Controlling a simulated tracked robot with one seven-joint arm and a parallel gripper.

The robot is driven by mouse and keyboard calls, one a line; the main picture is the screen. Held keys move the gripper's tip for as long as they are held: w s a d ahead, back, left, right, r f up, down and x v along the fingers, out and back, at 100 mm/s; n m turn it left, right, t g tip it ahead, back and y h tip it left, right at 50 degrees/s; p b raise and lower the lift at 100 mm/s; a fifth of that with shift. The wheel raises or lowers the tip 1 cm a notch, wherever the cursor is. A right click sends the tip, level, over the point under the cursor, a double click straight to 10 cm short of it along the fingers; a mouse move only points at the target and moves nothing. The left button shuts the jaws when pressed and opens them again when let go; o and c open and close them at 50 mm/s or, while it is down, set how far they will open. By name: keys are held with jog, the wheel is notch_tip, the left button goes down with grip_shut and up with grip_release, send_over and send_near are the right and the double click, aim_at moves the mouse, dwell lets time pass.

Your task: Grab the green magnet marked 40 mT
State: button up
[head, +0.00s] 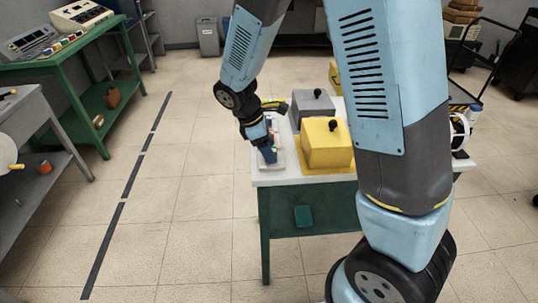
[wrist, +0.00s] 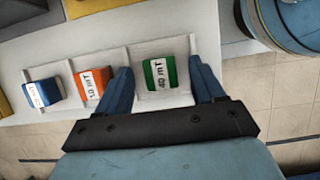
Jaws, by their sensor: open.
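The green magnet (wrist: 162,80) with a white label reading 40 mT sits in the right-hand compartment of a white tray (wrist: 127,55). My gripper (wrist: 160,66) is open, with one blue finger on each side of the green magnet and a visible gap to both. An orange magnet (wrist: 93,84) and a blue magnet (wrist: 43,92) sit in the compartments to the left; their labels are hard to read. In the head view my gripper (head: 268,152) is low over the near left corner of the table, and hides the green magnet.
The white-topped table (head: 270,178) has green legs. A yellow block with a black knob (head: 326,146) and a grey one (head: 312,108) stand close right of my gripper. A green bench (head: 75,63) with instruments is at the far left; the floor between is clear.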

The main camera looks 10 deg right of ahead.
jog(key=shift+c, duration=0.5)
grip_shut()
